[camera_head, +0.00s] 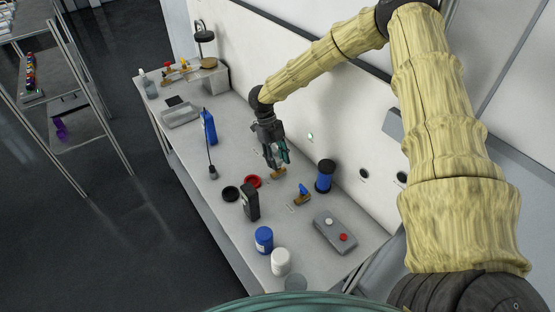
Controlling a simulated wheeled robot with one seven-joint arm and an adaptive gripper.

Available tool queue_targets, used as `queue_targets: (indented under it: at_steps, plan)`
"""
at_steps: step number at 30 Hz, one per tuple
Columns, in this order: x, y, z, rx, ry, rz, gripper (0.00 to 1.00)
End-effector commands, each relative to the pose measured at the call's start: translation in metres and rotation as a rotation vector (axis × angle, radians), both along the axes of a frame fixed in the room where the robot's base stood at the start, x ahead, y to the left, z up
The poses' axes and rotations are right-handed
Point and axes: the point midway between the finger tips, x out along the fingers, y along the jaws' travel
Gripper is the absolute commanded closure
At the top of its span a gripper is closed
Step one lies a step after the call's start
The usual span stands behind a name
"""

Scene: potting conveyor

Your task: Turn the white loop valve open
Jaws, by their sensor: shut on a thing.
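My gripper (274,161) points down over the middle of the bench, close to the back panel. It is shut at the top of a small brass-coloured valve (278,174) that sits on the bench. The fingers hide the valve's handle, so I cannot see its white loop or which way it is turned. A second brass valve (302,199) with a blue handle stands nearer, to the right of my gripper.
A red dish (252,181), a black dish (231,193) and a black box-shaped device (250,202) stand close by on the left. A blue-and-black cylinder (324,176) is on the right. A grey box with buttons (335,232) lies nearer.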

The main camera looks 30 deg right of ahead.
Motion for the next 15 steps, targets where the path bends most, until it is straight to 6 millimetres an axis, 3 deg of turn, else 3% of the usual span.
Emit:
queue_targets:
  at_steps: [13,14,15]
  plan:
    - [0.0024,-0.001,0.0014,-0.001,-0.005,-0.01,0.88]
    - [0.0024,-0.001,0.0014,-0.001,-0.005,-0.01,0.58]
    - [0.0022,-0.0009,0.0013,-0.001,-0.005,-0.009,0.51]
